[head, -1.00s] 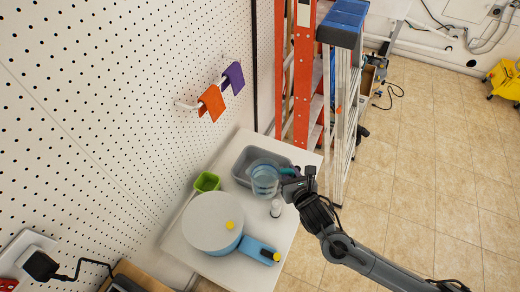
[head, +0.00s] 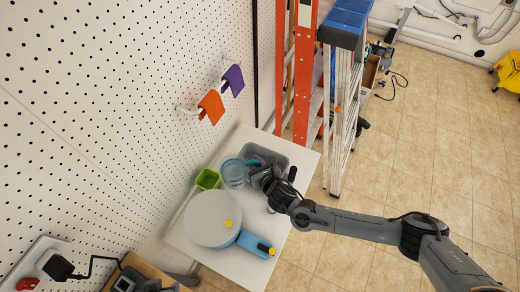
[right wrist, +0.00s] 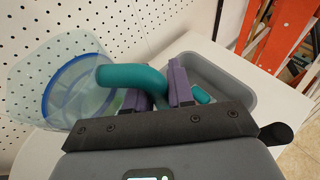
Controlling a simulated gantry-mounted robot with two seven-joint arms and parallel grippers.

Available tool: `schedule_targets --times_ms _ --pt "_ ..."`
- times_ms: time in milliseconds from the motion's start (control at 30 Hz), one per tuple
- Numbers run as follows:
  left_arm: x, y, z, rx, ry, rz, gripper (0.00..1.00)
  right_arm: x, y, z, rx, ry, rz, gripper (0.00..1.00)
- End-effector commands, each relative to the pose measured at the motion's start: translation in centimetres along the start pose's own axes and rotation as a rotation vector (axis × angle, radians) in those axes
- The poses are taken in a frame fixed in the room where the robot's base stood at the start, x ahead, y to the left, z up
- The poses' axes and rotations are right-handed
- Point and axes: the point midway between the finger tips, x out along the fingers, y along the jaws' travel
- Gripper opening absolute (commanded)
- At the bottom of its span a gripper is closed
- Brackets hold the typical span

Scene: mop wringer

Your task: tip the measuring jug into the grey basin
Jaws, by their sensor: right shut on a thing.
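The measuring jug (head: 233,173) is clear, bluish, with a teal handle (right wrist: 130,76). My right gripper (head: 262,178) is shut on that handle; its purple fingers show around it in the right wrist view (right wrist: 165,92). The jug's clear body (right wrist: 68,85) lies left of the fingers there and looks tilted. The grey basin (head: 284,158) stands on the white table. In the head view the jug is at the basin's left side; its exact height cannot be told. The basin also shows at right in the right wrist view (right wrist: 235,75). My left gripper is out of view.
A green cup (head: 207,179) stands left of the jug. A round pale-topped thing (head: 211,219) with a blue handle (head: 254,243) fills the near table. Orange (head: 211,106) and purple (head: 233,79) cloths hang on the pegboard wall. Ladders (head: 303,75) stand beyond the table.

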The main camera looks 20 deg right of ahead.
Motion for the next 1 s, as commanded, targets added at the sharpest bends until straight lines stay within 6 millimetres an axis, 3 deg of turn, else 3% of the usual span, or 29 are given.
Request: schedule_targets --times_ms 33,100,233,500,1000 --pt "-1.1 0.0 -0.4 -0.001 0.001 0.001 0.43 0.3 0.0 0.9 -0.008 -0.006 0.008 0.00" --pt "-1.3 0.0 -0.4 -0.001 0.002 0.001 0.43 0.9 -0.1 0.3 -0.013 -0.005 0.021 0.00" --pt "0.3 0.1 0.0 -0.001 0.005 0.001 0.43 2.6 -0.3 -2.8 -0.017 0.000 0.036 0.00" --pt "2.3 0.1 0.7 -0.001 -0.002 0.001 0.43 3.8 -0.4 -5.4 -0.015 -0.001 0.042 0.00" --pt "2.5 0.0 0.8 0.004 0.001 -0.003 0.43 4.1 -0.5 -6.0 -0.015 -0.002 0.042 0.00"
